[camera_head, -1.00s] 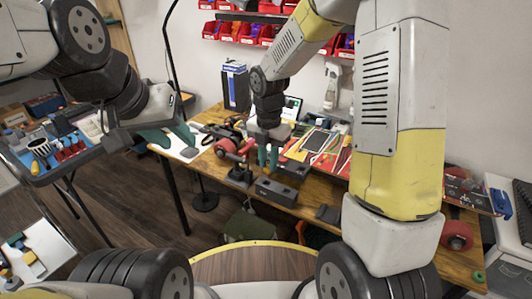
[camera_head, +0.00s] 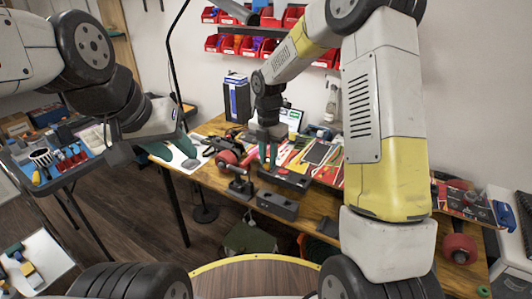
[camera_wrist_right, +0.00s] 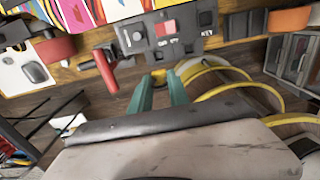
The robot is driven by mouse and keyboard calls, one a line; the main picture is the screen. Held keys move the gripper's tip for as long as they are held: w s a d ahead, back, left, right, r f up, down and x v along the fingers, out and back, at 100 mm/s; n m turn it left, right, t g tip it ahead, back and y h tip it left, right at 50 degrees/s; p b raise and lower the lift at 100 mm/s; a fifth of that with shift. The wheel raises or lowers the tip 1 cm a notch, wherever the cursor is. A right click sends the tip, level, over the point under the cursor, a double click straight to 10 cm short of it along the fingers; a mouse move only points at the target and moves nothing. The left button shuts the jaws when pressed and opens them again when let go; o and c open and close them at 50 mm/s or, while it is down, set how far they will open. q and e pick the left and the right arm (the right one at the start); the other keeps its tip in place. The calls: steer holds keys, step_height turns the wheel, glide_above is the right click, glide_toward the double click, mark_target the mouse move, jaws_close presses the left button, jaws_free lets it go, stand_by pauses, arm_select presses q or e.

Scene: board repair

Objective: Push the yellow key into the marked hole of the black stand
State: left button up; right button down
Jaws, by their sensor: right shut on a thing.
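The black stand (camera_head: 278,203) is a dark block with round holes near the table's front edge. In the right wrist view, the stand (camera_wrist_right: 165,42) shows a red window, a round knob and a KEY label. My right gripper (camera_head: 268,160) is over the table, behind the block in the head picture. In the wrist view its green fingertips (camera_wrist_right: 160,92) are shut on the yellow key (camera_wrist_right: 158,75), which shows as a small yellow patch and is mostly hidden. The key is apart from the stand. My left gripper (camera_head: 172,152) is open and empty, left of the table. The marked hole cannot be made out.
A red-handled clamp (camera_wrist_right: 105,70) stands left of the stand. A dark block (camera_head: 285,177) and a colourful board (camera_head: 318,152) lie behind it. A dark tile (camera_head: 327,226) lies to the right. Red bins (camera_head: 240,44) hang on the wall.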

steer(key=shift+w, duration=0.25)
steer(key=shift+f, duration=4.7)
steer(key=shift+f, duration=1.65)
steer(key=c, duration=0.9)
jaws_free()
steer(key=shift+r, duration=0.25)
